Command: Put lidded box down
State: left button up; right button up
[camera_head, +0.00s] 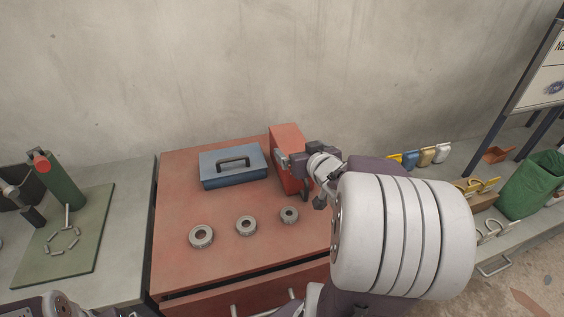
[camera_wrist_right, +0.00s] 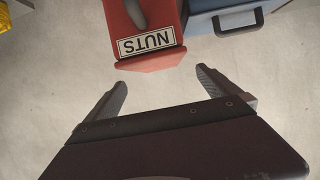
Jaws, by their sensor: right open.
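The lidded box, a red box with a white NUTS label (camera_wrist_right: 150,42), shows in the right wrist view with a dark handle on it. In the head view the red box (camera_head: 287,140) stands at the back right of the red bench top, partly hidden by my right gripper (camera_head: 295,175). In the right wrist view my right gripper (camera_wrist_right: 161,80) is open and empty, its two fingers apart. The box lies just beyond the fingertips, not between them. My left gripper is not in view; only part of my left arm shows at the bottom left.
A blue toolbox (camera_head: 234,178) stands just left of the red box. Three metal rings, one of them here (camera_head: 246,226), lie in front on the bench top (camera_head: 215,265). A green mat (camera_head: 60,262) with small parts lies on the left table. A wall is behind.

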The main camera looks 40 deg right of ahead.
aim_at(291, 142)
jog(key=p+x, duration=0.2)
jog(key=shift+r+p, duration=0.15)
jog(key=shift+p, duration=0.15)
jog(key=shift+w+d+f+b, duration=0.2)
jog(key=shift+w+f+b, duration=0.4)
jog(key=shift+b, duration=0.1)
jog(key=shift+w+d, duration=0.15)
jog(key=shift+w, duration=0.15)
jog(key=b+x, duration=0.1)
jog(key=x, duration=0.4)
jog(key=shift+d+f, duration=0.15)
jog(key=shift+f, duration=0.05)
jog(key=shift+s+r, duration=0.1)
jog(key=shift+r, duration=0.05)
jog(key=shift+c, duration=0.3)
jog(key=c, duration=1.9)
jog(key=shift+r, duration=0.15)
jog(key=shift+c, duration=0.2)
